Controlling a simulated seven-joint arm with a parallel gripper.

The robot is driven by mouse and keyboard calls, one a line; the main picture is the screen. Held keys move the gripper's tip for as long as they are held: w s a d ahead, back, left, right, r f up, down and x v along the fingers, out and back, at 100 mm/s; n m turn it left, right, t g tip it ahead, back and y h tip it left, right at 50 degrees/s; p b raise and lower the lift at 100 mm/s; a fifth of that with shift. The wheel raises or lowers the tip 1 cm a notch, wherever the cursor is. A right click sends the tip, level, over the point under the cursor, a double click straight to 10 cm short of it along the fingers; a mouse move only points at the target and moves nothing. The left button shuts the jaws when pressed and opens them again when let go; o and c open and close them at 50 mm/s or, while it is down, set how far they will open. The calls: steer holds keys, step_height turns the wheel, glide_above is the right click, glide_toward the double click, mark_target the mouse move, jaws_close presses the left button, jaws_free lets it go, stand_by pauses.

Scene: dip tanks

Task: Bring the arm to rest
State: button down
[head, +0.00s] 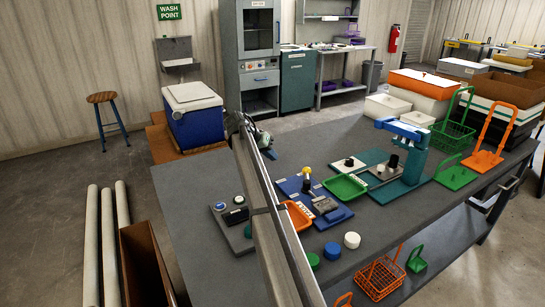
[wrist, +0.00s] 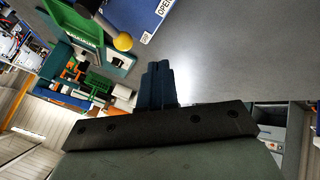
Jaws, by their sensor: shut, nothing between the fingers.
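My gripper (wrist: 157,72) shows in the wrist view with its dark blue fingers together and nothing between them. In the head view my gripper (head: 269,153) is small and partly hidden behind a long grey beam, over the far left part of the grey table (head: 185,190). In the wrist view the fingers point over bare grey tabletop (wrist: 230,60), apart from the objects on it.
A blue-and-white cooler (head: 193,115) stands behind the table's far left. A yellow-knobbed lever (head: 306,171), a green tray (head: 345,187), an orange tray (head: 298,215) and a blue press (head: 405,150) stand mid-table. Blue (head: 332,251) and white (head: 352,240) round pieces sit at the front.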

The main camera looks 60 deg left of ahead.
stand_by(0.3)
